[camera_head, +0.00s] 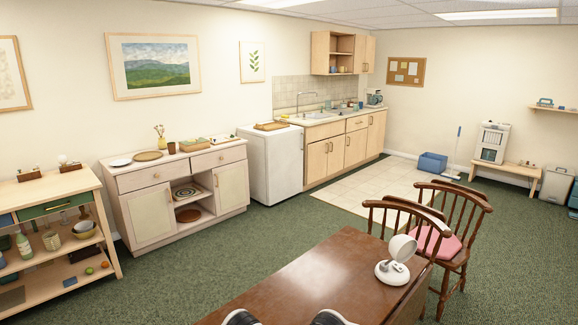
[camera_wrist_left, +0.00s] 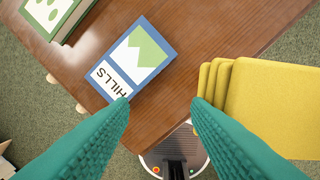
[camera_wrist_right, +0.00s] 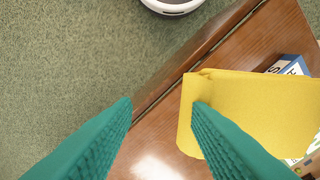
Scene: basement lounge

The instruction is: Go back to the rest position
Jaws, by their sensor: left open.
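My left gripper (camera_wrist_left: 160,101) shows in the left wrist view with its two teal fingers apart and nothing between the tips. Below it on the brown table (camera_wrist_left: 196,50) lies a blue book marked HILLS (camera_wrist_left: 136,62), close to the left fingertip. A folded yellow item (camera_wrist_left: 268,105) lies behind the right fingertip. My right gripper (camera_wrist_right: 163,103) also has its fingers apart, with an empty gap. In the right wrist view the yellow item (camera_wrist_right: 255,110) lies behind its right finger; whether they touch I cannot tell. Neither gripper's fingers can be made out in the head view.
A green book (camera_wrist_left: 58,15) lies on the table. A white lamp-like device (camera_head: 394,262) stands on the table (camera_head: 318,262) in the head view. Wooden chairs (camera_head: 462,232) stand at its right side. A sideboard (camera_head: 150,205) and shelf cart (camera_head: 60,205) line the left. Green carpet (camera_head: 265,245) between is clear.

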